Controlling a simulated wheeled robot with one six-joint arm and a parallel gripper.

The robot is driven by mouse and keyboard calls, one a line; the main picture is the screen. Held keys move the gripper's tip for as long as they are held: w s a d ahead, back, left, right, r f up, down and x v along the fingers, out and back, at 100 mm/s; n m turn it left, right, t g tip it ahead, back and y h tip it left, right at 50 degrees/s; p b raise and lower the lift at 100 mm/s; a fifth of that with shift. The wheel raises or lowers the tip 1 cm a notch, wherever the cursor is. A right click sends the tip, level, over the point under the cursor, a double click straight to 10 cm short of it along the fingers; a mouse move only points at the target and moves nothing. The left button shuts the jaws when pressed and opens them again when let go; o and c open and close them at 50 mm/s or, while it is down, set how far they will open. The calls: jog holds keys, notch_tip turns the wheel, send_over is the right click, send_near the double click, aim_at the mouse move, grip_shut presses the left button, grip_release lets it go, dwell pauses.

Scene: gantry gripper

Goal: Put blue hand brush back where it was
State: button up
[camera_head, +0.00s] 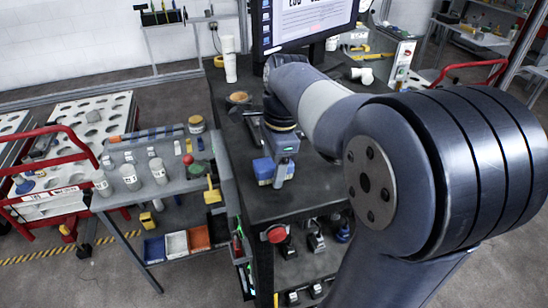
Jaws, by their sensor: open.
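A small blue object, which looks like the blue hand brush (263,169), is on the dark worktop, near its left edge. My gripper (280,178) points down right beside it, on its right side. The gripper is open, but its fingers are small and partly overlap the blue object. I cannot tell whether they touch it. My own arm crosses the right half of the view and hides part of the worktop.
A monitor (305,18) stands at the back of the worktop. A lower grey side table (178,185) with several bottles stands at left. Red-handled carts are farther left.

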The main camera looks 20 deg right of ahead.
notch_tip(320, 180, up, 12)
jog(key=d, duration=0.1)
jog(key=shift+d, duration=0.25)
